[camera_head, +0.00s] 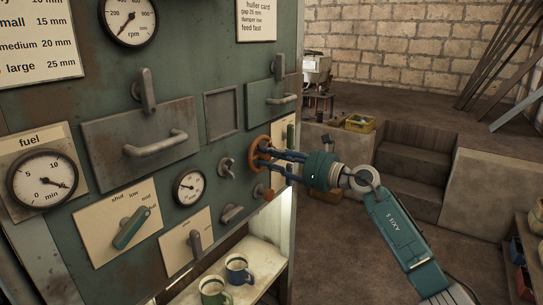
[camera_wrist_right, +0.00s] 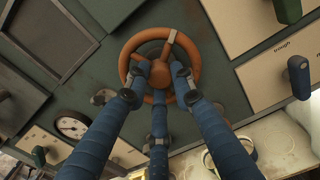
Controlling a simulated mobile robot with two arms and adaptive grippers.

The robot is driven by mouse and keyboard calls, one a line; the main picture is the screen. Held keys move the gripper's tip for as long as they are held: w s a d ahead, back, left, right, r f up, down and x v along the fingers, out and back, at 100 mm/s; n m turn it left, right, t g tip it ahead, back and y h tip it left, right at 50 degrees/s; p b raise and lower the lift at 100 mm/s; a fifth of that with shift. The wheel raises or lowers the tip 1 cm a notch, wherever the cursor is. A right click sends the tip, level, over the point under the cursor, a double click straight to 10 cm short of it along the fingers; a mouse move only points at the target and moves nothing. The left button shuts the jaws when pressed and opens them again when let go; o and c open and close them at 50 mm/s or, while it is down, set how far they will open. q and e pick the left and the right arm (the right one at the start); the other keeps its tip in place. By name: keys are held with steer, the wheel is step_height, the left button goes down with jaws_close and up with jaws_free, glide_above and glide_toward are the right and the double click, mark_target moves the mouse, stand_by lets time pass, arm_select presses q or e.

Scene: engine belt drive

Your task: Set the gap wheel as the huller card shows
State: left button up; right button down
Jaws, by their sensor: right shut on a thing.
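The orange gap wheel (camera_head: 256,150) is on the right part of the green panel. In the right wrist view the wheel (camera_wrist_right: 133,48) shows its rim, spokes and hub. My right gripper (camera_head: 267,157) is at the wheel, its blue fingers shut on it around the hub; the fingers (camera_wrist_right: 158,88) also show in the wrist view. The huller card (camera_head: 257,18) is at the top of the panel and reads gap 25 mm, damper low, feed fast. A size card (camera_head: 40,40) at top left lists small 15 mm, medium 20 mm, large 25 mm. My left gripper is not in view.
A small round gauge (camera_head: 189,187), a lever plate (camera_head: 118,222) and a drawer handle (camera_head: 155,143) are left of the wheel. Two mugs (camera_head: 238,269) stand on the shelf below. Open floor lies to the right.

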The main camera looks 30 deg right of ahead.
steer(key=shift+w+d+r+m+p, duration=0.1)
steer(key=shift+r+m+p, duration=0.05)
steer(key=shift+m+p, duration=2.1)
steer(key=shift+s+d+r+m+p, duration=0.15)
steer(key=shift+m+p, duration=1.25)
steer(key=shift+m, duration=1.7)
steer(key=shift+w+d+r+m+p, duration=0.1)
steer(key=shift+w+r+m+p, duration=0.05)
steer(key=shift+m+p, duration=2.1)
steer(key=shift+f+m+b, duration=0.1)
steer(key=shift+m+b, duration=0.2)
steer(key=shift+m, duration=0.3)
steer(key=c, duration=1.7)
jaws_free()
steer(key=shift+c, duration=0.2)
steer(key=shift+f, duration=0.3)
